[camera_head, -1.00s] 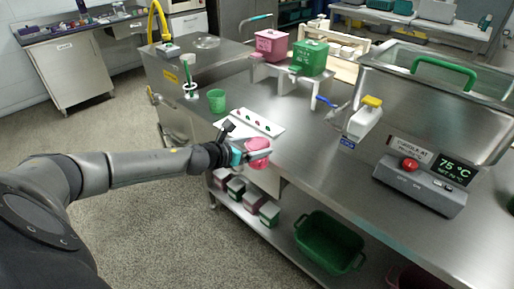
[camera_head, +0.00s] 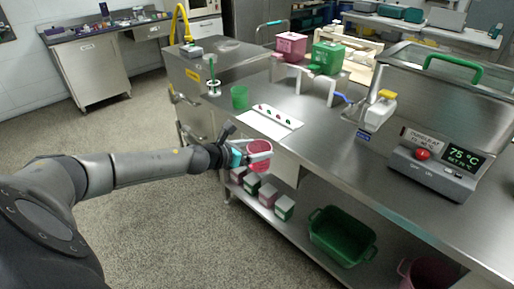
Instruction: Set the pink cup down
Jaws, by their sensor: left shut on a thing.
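The pink cup (camera_head: 259,156) is held in my left gripper (camera_head: 262,154), whose fingers are shut on it. The cup is tilted, with its round open mouth turned partly toward the camera. It shows at the front edge of the steel counter (camera_head: 330,140), beside a white card with coloured dots (camera_head: 270,123). I cannot tell whether the cup touches the counter. The green cup (camera_head: 239,97) stands upright on the counter behind it. My right gripper is not in view.
A pink box (camera_head: 290,46) and a green box (camera_head: 327,57) stand at the back. A white bottle with a yellow cap (camera_head: 378,112) and a control box (camera_head: 436,170) are to the right. Small boxes and a green tub (camera_head: 340,236) sit on the lower shelf.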

